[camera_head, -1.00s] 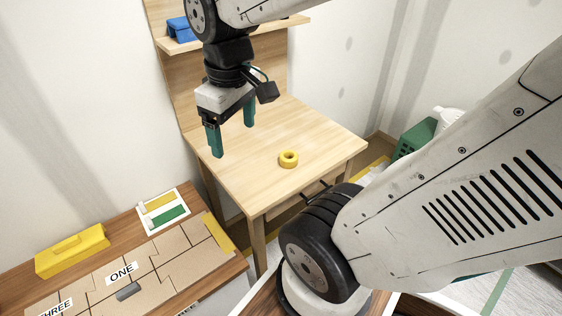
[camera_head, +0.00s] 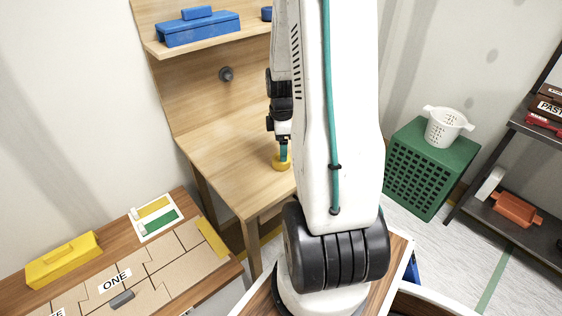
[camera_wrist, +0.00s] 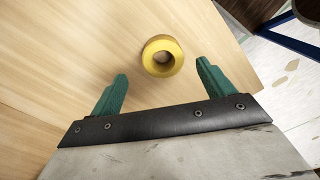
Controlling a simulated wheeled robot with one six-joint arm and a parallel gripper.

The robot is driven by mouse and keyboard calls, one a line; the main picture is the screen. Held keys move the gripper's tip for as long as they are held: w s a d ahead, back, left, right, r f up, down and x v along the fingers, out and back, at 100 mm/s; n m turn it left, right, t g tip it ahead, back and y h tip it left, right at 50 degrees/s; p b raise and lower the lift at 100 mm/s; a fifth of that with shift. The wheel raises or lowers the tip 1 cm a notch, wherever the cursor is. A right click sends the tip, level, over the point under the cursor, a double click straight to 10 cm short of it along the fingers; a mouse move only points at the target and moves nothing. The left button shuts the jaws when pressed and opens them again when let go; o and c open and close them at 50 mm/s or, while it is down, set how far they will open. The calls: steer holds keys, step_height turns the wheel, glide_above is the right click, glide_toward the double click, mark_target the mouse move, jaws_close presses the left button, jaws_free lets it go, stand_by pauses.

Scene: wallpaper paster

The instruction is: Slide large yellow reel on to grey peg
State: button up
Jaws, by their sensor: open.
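The yellow reel (camera_head: 280,163) lies flat on the light wooden table, partly hidden by my gripper and arm in the head view. In the wrist view the reel (camera_wrist: 162,56) shows its round hole, beyond and between my two green fingertips. My gripper (camera_wrist: 163,80) is open and empty, pointing down at the reel. In the head view my gripper (camera_head: 284,153) is right over the reel; I cannot tell whether it touches. The grey peg (camera_head: 226,74) sticks out of the upright wooden back panel, to the upper left of the reel, and is bare.
A shelf (camera_head: 205,40) above the peg holds a blue toolbox (camera_head: 198,30). The wooden table (camera_head: 222,170) is clear left of the reel. A puzzle board (camera_head: 140,270) lies front left.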

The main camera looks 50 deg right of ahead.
steer(key=f, duration=0.6)
steer(key=shift+a, duration=0.2)
steer(key=c, duration=1.1)
